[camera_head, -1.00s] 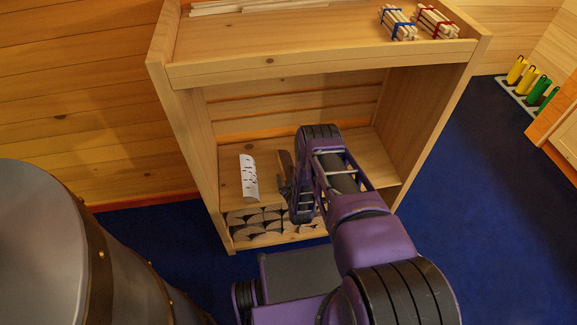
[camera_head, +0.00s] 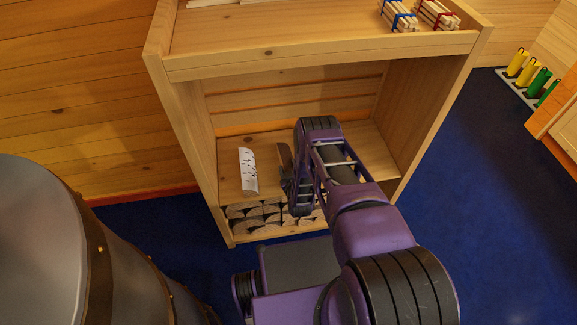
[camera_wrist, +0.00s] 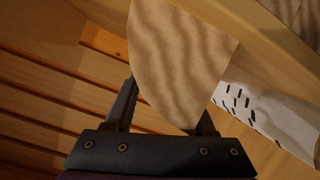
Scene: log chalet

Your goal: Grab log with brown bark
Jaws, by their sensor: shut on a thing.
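The log with brown bark (camera_head: 284,160) shows as a narrow brown strip beside my gripper in the head view, over the middle shelf. In the wrist view its pale, wavy-grained cut face (camera_wrist: 182,58) fills the upper middle. My gripper (camera_wrist: 166,108) is shut on this log, with one dark finger on each side of it. In the head view my gripper (camera_head: 289,187) is partly hidden by my own arm. I cannot tell whether the log touches the shelf.
A white-barked log (camera_head: 248,171) lies left of the held log on the shelf (camera_head: 228,187); it also shows in the wrist view (camera_wrist: 262,112). Several logs (camera_head: 262,214) are stacked below. The wooden unit's side walls (camera_head: 425,120) and top board (camera_head: 320,60) enclose the space.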

